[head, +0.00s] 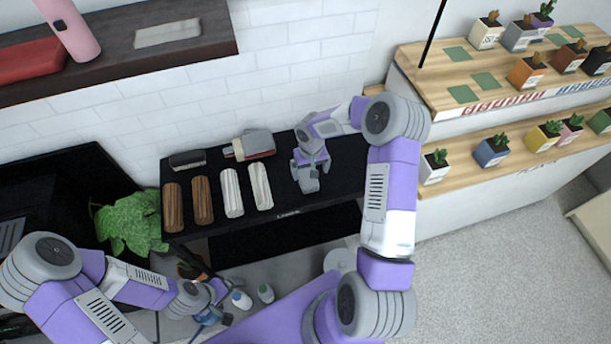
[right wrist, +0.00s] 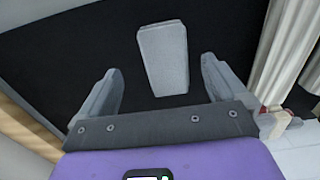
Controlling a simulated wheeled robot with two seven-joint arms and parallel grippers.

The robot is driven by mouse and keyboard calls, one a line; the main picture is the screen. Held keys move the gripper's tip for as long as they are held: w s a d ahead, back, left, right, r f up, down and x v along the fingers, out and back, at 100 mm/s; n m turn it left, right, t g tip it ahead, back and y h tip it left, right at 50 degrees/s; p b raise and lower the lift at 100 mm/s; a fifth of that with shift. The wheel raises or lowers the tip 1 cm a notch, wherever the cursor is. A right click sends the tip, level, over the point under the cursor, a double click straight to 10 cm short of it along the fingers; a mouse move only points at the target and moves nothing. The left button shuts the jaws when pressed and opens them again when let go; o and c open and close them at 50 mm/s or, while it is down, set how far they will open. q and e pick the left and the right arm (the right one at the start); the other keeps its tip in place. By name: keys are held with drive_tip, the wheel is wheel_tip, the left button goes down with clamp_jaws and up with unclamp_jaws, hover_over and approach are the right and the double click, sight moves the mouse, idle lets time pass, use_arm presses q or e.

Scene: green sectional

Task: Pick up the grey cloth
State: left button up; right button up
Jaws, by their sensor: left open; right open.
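The grey cloth (right wrist: 163,57) shows in the right wrist view as a flat, pale grey, folded rectangle on a black surface. It lies in line with the gap between the fingers of my right gripper (right wrist: 161,70), with dark space on both sides. In the head view my right gripper (head: 311,167) hangs over the right part of the black counter (head: 283,205), and the cloth (head: 309,185) shows partly beneath it. My right gripper is open and empty. My left gripper (head: 214,308) is open, low at the bottom left, away from the cloth.
White rolls (head: 232,192) and brown rolls (head: 202,200) lie left of the cloth. A grey and red item (head: 255,145) and a dark brush-like item (head: 187,159) lie behind. Small bottles (head: 241,300) stand below, near my left gripper. A plant shelf (head: 500,85) is at right.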

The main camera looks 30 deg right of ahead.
sight(308, 179)
drive_tip(key=f, duration=0.3)
drive_tip(key=f+b, duration=0.1)
drive_tip(key=f, duration=0.1)
drive_tip(key=shift+a+f, duration=0.2)
drive_tip(key=shift+a, duration=0.1)
drive_tip(key=shift+c, duration=0.3)
drive_tip(key=c, duration=1.1)
drive_tip(key=shift+o, duration=0.2)
drive_tip(key=shift+r, duration=0.1)
wheel_tip(308, 179, up, 9)
drive_tip(key=shift+r+p, duration=0.1)
drive_tip(key=shift+p, duration=0.85)
drive_tip(key=s+a+r+n, duration=0.1)
drive_tip(key=s+a+r, duration=0.1)
drive_tip(key=a, duration=0.4)
drive_tip(key=s+a+r+n, duration=0.1)
drive_tip(key=s+a+r, duration=0.2)
drive_tip(key=s+a, duration=0.2)
drive_tip(key=shift+a+r+n, duration=0.15)
drive_tip(key=shift+a+n, duration=0.25)
drive_tip(key=shift+a, duration=0.1)
